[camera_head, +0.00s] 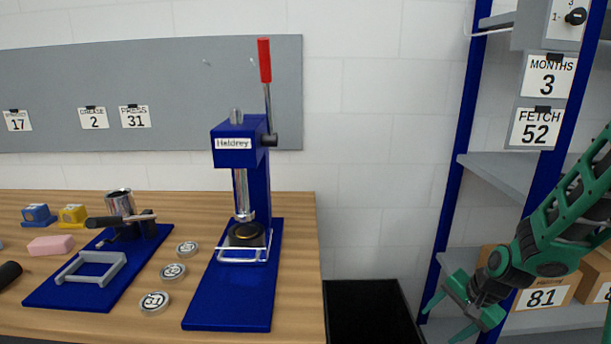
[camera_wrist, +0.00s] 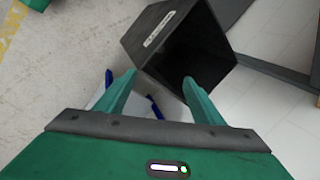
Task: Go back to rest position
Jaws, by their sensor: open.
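My gripper (camera_head: 458,315) is at the lower right of the head view, in front of the shelf rack and to the right of the wooden table. It is green, points down and left, and its fingers are apart with nothing between them. In the wrist view my gripper (camera_wrist: 160,82) shows two spread green fingers over a black open-topped bin. The blue lever press (camera_head: 240,170) with a red handle stands upright on the table, well to the left of my gripper.
The black bin (camera_head: 372,286) stands on the floor between table and rack; it also shows in the wrist view (camera_wrist: 165,45). The rack's blue post (camera_head: 462,150) is close to my arm. A cardboard box (camera_head: 548,294) sits on the rack. Round tins (camera_head: 172,271) lie on the table (camera_head: 298,235).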

